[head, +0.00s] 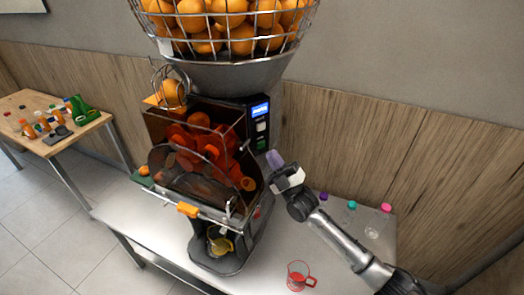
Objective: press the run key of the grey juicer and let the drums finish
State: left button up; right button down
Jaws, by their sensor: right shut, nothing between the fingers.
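The grey juicer (228,78) stands on a metal table, with a wire basket of oranges (240,38) on top. Its orange-red drums (195,140) show behind a clear cover. A control panel on its right side has a lit blue screen (260,111), with a white key (261,127) and a green key (261,144) below. My right gripper (273,160) is shut and empty, just below and right of the green key. I cannot tell whether it touches the panel. A container with yellow juice (221,246) sits in the juicer's lower bay. My left gripper is not in view.
A red-handled clear jug (299,277) stands at the metal table's (260,284) front. Bottles with purple, teal and pink (385,208) caps stand behind my right arm. A wooden table (70,135) at left holds several bottles and a green item (80,107).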

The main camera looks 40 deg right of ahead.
aim_at(261, 145)
jog(key=shift+w+b, duration=0.45)
jog(key=shift+w, duration=0.6)
dwell(0.9)
jog(key=shift+w, duration=0.1)
dwell(0.4)
jog(key=shift+w, duration=0.1)
jog(key=shift+w, duration=0.25)
